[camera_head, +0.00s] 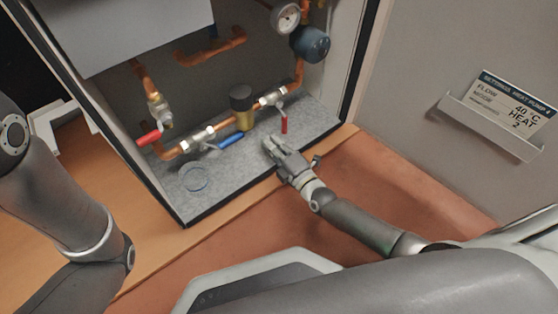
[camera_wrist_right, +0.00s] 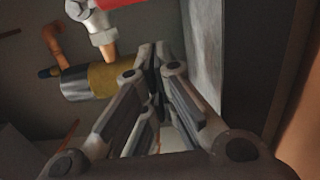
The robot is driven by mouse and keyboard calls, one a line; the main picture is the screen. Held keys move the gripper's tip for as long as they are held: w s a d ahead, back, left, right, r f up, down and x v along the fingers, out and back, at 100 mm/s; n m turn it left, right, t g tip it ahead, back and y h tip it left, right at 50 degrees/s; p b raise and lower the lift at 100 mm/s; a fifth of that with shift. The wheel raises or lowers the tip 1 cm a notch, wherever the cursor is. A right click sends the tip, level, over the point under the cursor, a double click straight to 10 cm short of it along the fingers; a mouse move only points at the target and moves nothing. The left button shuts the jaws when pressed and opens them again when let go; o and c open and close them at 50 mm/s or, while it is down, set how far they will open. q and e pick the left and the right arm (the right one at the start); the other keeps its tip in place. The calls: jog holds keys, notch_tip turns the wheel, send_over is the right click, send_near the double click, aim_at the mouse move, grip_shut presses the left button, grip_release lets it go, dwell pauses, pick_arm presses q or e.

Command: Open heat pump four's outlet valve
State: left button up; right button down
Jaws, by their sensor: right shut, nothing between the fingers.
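An open heat pump cabinet holds copper pipes with several lever valves. The right valve (camera_head: 272,97) has a red lever (camera_head: 284,124) that hangs across its pipe. A blue lever (camera_head: 231,140) lies roughly along the lower pipe, and another red lever (camera_head: 148,137) sticks out at the left. No label marks which is the outlet valve. My right gripper (camera_head: 269,146) is shut and empty over the cabinet floor, just below and left of the right red lever, apart from it. In the right wrist view, the shut fingers (camera_wrist_right: 155,62) are below a red part (camera_wrist_right: 128,2). My left gripper is out of view.
A brass and black fitting (camera_head: 241,107) stands between the valves. A gauge (camera_head: 286,17) and blue pump (camera_head: 310,44) are above right. The cabinet's side wall (camera_head: 358,70) bounds the right. A sign (camera_head: 513,103) reads heat pump 4.

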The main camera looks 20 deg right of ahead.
aim_at(283, 119)
jog(key=shift+w+d+b, duration=0.35)
jog(key=shift+d, duration=0.3)
jog(key=shift+w+d+b, duration=0.35)
jog(key=shift+d, duration=0.3)
